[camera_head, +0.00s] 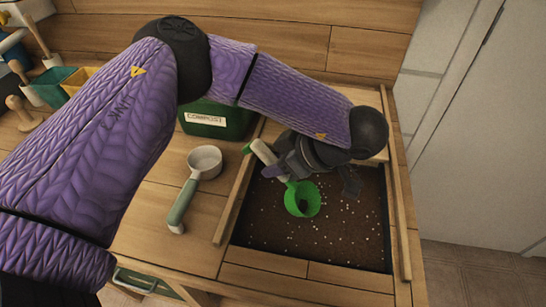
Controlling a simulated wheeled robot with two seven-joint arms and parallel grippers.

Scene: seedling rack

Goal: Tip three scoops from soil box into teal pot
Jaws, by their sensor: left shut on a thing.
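My left gripper (318,180) is shut on the pale handle of a green scoop (292,194). The scoop's round cup is over or in the dark, white-flecked soil of the soil box (386,262). Some dark matter shows inside the cup; I cannot tell how much, or whether the cup touches the soil. A dark teal-green pot (50,86) stands at the far left, partly hidden by my left arm; it looks like the teal pot. My right gripper is not in view.
A white measuring scoop (205,162) with a grey-green handle lies on the wooden bench left of the soil box. A green bin labelled COMPOST (222,122) stands behind it. A yellow pot (78,80) is beside the teal-green one. Wooden rails edge the soil box.

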